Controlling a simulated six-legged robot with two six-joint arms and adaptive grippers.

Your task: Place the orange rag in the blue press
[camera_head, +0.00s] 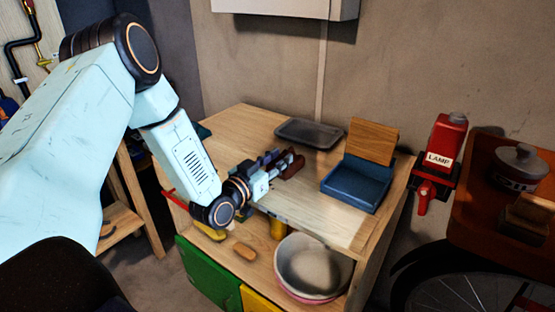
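The blue press (355,188) stands on the right part of the wooden bench top, an open blue tray with a wooden board (373,141) raised upright at its back. My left gripper (283,165) reaches in from the left, low over the middle of the bench, left of the press. A small reddish-brown piece (295,164) is right at its fingertips. I cannot tell whether it is the orange rag, or whether the fingers hold it or are only beside it. No clearly orange cloth shows elsewhere. My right gripper is not in view.
A grey tray (310,133) lies at the back of the bench top (330,222). Below are a pale basin (308,268), a yellow cylinder (278,229) and a green door (206,274). The bench front is clear.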

